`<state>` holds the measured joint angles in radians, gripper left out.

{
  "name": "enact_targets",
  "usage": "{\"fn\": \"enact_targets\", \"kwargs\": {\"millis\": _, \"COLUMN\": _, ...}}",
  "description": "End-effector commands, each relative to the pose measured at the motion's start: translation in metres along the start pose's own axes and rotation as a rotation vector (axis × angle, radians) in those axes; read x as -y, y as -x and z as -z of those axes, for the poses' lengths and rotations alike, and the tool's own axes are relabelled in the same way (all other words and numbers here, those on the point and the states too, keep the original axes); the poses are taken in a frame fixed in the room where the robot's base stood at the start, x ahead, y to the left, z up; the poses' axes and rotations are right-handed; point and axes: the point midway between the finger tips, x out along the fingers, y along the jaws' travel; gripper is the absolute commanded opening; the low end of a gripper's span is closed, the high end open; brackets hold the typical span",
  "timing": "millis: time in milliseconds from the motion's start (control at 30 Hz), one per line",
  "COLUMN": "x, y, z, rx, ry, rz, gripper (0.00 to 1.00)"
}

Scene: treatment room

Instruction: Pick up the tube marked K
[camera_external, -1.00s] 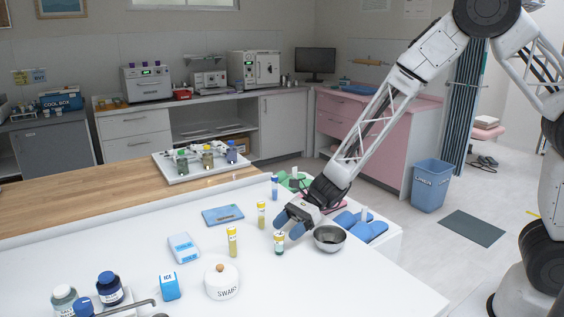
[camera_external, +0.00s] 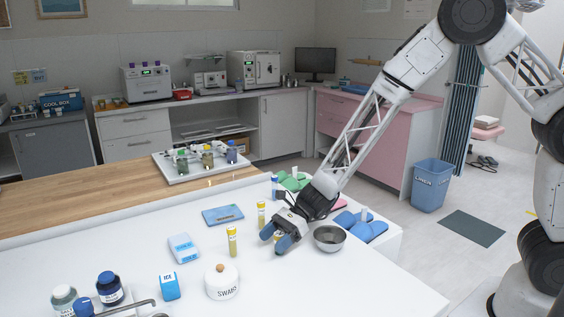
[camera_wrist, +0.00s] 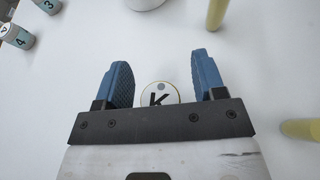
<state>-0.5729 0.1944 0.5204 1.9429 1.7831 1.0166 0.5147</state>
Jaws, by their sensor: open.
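The tube marked K (camera_wrist: 158,93) shows from above in the wrist view, its pale round top bearing a black K. It stands between the two blue fingers of my gripper (camera_wrist: 162,75), close to the gripper's dark front bar, with gaps to both fingers. In the external view my gripper (camera_external: 278,242) is low over the white table, left of the steel bowl. There the fingers mostly hide the tube. My gripper is open and I see no hold on the tube.
Yellow-capped tubes (camera_external: 232,241) and (camera_external: 261,214) stand left of my gripper. A steel bowl (camera_external: 329,239) is close at its right. A white swabs jar (camera_external: 221,282) and an ICE box (camera_external: 169,287) stand nearer the front. The table's front right is clear.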

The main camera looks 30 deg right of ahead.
Motion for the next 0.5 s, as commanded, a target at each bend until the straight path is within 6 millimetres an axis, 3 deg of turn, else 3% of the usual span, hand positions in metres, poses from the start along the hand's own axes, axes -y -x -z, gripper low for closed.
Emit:
{"fn": "enact_targets", "kwargs": {"millis": 367, "x": 0.0001, "y": 0.0003, "z": 0.0001, "rx": 0.0, "ry": 0.0, "rz": 0.0, "gripper": 0.64}}
{"fn": "enact_targets", "kwargs": {"millis": 500, "x": 0.0001, "y": 0.0003, "z": 0.0001, "rx": 0.0, "ry": 0.0, "rz": 0.0, "gripper": 0.45}}
